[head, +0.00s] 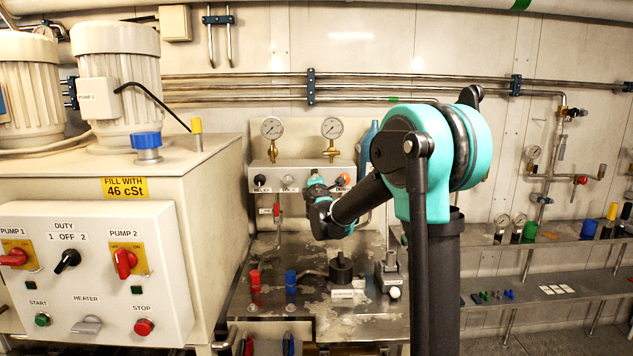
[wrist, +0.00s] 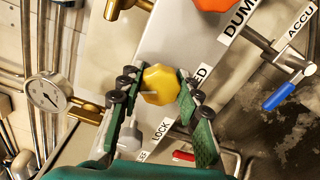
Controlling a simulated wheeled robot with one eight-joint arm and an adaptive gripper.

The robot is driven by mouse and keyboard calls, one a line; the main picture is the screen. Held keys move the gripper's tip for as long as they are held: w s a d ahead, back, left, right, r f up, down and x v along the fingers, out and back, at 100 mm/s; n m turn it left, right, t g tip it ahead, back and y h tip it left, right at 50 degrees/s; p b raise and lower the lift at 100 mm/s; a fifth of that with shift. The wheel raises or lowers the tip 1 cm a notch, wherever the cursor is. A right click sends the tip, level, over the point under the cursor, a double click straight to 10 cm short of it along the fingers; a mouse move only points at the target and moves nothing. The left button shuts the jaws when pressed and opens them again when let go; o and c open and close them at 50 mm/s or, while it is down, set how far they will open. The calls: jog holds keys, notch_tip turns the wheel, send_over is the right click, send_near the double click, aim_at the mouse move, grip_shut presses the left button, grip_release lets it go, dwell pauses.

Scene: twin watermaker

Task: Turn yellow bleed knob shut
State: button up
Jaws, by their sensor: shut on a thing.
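The yellow bleed knob (wrist: 160,84) shows in the wrist view, many-sided, with a pale pointer line on its face. It sits on the pale valve panel (wrist: 190,35), beside a label of which only "ED" shows. My gripper (wrist: 157,90) is shut on the knob, with one green, black-padded finger on each side of it. In the head view my gripper (head: 316,186) reaches the front of the valve panel (head: 262,172) below the gauges. There the gripper covers the yellow knob.
An orange dump knob (wrist: 212,4) sits close on one side, a pale lock knob (wrist: 130,138) on the other. A gauge (wrist: 46,94) and a blue-handled valve (wrist: 280,96) are near. The pump cabinet (head: 100,270) stands left of my arm.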

jog(key=m, duration=0.5)
jog(key=shift+m, duration=0.3)
dwell(0.4)
jog(key=o, duration=1.2)
jog(key=shift+s, duration=0.15)
jog(key=s, duration=1.1)
jog(key=shift+s+a, duration=0.15)
jog(key=shift+s, duration=0.25)
